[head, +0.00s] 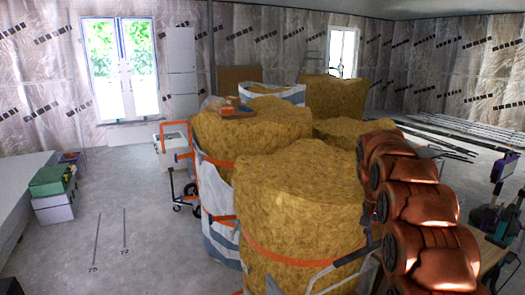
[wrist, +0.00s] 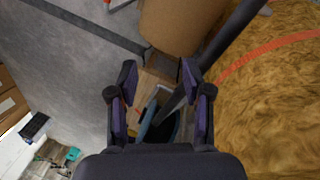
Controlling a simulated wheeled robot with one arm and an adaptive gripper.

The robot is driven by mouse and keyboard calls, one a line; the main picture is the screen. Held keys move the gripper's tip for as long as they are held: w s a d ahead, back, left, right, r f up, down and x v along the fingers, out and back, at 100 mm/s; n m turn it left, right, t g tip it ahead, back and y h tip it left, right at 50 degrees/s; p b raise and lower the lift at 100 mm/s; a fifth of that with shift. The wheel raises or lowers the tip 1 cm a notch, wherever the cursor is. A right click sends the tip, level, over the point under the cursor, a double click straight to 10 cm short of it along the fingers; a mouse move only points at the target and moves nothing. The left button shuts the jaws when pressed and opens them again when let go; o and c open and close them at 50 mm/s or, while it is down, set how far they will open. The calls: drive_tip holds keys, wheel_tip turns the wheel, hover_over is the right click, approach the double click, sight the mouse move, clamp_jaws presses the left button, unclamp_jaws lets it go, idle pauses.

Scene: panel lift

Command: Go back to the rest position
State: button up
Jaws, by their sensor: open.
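My gripper (wrist: 158,82) shows in the wrist view with its two dark, purple-padded fingers spread apart. It is open and nothing is held between the fingers. Beyond the gap, a blue-grey container with a dark inside (wrist: 158,128) and a grey bar show lower down, apart from the fingers as far as I can tell.
Yellow insulation bales (head: 300,195) with orange straps fill the middle; bale material (wrist: 275,100) is close right of my gripper. A brown cylinder (wrist: 185,22) stands above it in the wrist view. A green box (head: 50,180) is left.

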drive_tip(key=s+a+r+n+y, duration=0.15)
drive_tip(key=s+a, duration=0.25)
drive_tip(key=s, duration=0.6)
drive_tip(key=s+a+r+n, duration=0.15)
drive_tip(key=s+a, duration=0.25)
drive_tip(key=s, duration=0.6)
drive_tip(key=s+a+r+n, duration=0.1)
drive_tip(key=s+a+n, duration=0.3)
drive_tip(key=s, duration=0.6)
drive_tip(key=s+a+f, duration=0.1)
drive_tip(key=s+f, duration=0.1)
drive_tip(key=s, duration=0.4)
drive_tip(key=s+a+f, duration=0.2)
drive_tip(key=s, duration=0.5)
drive_tip(key=shift+a+n+y+p, duration=0.2)
drive_tip(key=shift+n+y+p, duration=0.1)
drive_tip(key=shift+y+p, duration=0.1)
drive_tip(key=shift+f, duration=0.1)
